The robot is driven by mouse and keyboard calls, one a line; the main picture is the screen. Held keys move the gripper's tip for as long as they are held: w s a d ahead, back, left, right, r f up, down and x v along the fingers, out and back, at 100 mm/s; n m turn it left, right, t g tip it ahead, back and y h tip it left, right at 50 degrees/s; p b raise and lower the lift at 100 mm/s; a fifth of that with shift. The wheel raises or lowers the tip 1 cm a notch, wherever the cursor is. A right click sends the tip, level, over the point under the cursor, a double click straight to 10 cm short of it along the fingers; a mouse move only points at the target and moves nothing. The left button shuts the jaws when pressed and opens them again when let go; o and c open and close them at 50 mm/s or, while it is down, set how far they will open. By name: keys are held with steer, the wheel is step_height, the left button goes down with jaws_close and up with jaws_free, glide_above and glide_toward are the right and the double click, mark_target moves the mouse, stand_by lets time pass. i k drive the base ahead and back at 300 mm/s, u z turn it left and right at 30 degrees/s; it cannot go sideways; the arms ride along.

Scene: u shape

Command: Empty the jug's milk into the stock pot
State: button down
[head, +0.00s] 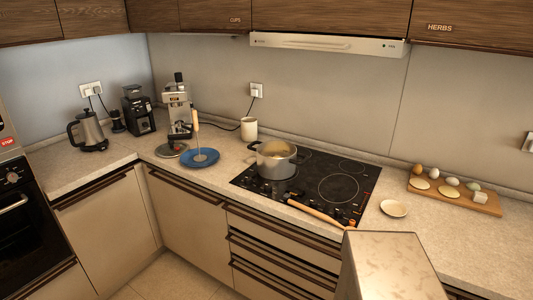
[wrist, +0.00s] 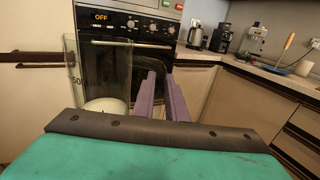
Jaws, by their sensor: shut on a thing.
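The jug (wrist: 98,68) is a clear, tall vessel with markings on its side, at the left of the wrist view. White milk (wrist: 106,106) shows low inside it. My gripper (wrist: 162,82) has purple fingers beside the jug's right side and is shut on the jug. The exact place of the grip is hard to see. The stock pot (head: 275,159) is a metal pot on the black cooktop in the head view, with pale yellowish contents visible. Neither the jug nor my gripper shows in the head view.
A blue plate (head: 200,157) and white canister (head: 249,128) stand left. The oven (wrist: 140,62) is behind the jug.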

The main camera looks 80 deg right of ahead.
mark_target(284, 168)
steer(key=u, duration=0.1)
steer(key=k, duration=1.5)
steer(key=z, duration=1.05)
steer(key=i, duration=0.2)
steer(key=u, duration=0.25)
